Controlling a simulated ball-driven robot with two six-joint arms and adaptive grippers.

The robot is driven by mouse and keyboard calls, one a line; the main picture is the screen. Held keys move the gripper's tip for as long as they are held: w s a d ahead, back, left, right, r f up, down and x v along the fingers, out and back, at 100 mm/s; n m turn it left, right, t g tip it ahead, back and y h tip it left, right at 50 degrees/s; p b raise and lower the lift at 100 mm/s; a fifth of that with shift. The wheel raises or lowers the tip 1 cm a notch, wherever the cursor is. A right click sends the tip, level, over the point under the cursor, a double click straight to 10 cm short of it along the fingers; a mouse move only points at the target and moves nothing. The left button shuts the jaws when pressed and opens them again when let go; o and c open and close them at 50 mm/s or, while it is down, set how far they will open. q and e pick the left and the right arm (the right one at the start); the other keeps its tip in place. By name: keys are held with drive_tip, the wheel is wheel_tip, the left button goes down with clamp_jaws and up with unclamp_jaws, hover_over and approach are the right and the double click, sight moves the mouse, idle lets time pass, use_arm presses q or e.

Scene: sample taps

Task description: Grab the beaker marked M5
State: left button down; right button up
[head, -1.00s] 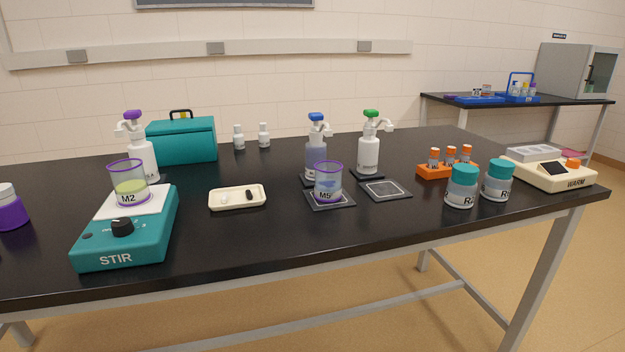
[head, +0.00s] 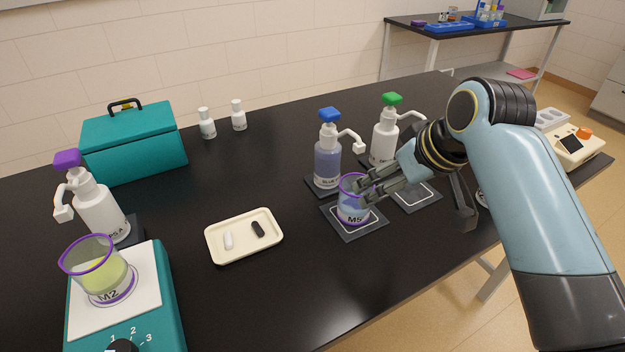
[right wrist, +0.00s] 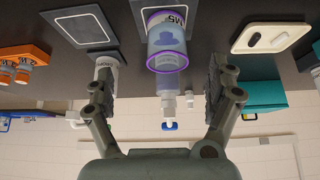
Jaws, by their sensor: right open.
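The beaker marked M5 (head: 352,205) has a purple rim and bluish contents. It stands upright on a dark square mat (head: 374,231) in front of the blue-topped pump bottle. My right gripper (head: 372,188) is open at the beaker's right side in the head view. In the right wrist view, the beaker (right wrist: 166,52) shows between the two spread fingers of the gripper (right wrist: 166,92), nearer their tips, with gaps on both sides. I cannot tell whether a finger touches it. The left gripper is not in view.
A blue-topped pump bottle (head: 327,160) stands just behind the beaker, and a green-topped one (head: 385,140) behind to the right. A cream tray (head: 213,246) lies to the left. Beaker M2 (head: 98,275) stands on the teal stirrer (head: 164,318) at front left.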

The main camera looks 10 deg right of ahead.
sight(355, 200)
drive_tip(key=w, duration=0.1)
drive_tip(key=w+a+f, duration=0.1)
drive_tip(key=w+a, duration=0.1)
drive_tip(key=w, duration=0.1)
drive_tip(key=shift+a+f, duration=0.2)
drive_tip(key=shift+f, duration=0.2)
drive_tip(key=x, duration=0.6)
drive_tip(key=shift+w+a+r, duration=0.1)
drive_tip(key=shift+w+r, duration=0.05)
drive_tip(key=shift+w, duration=0.05)
drive_tip(key=c, duration=1.8)
drive_tip(key=shift+o, duration=0.2)
drive_tip(key=shift+r, duration=0.25)
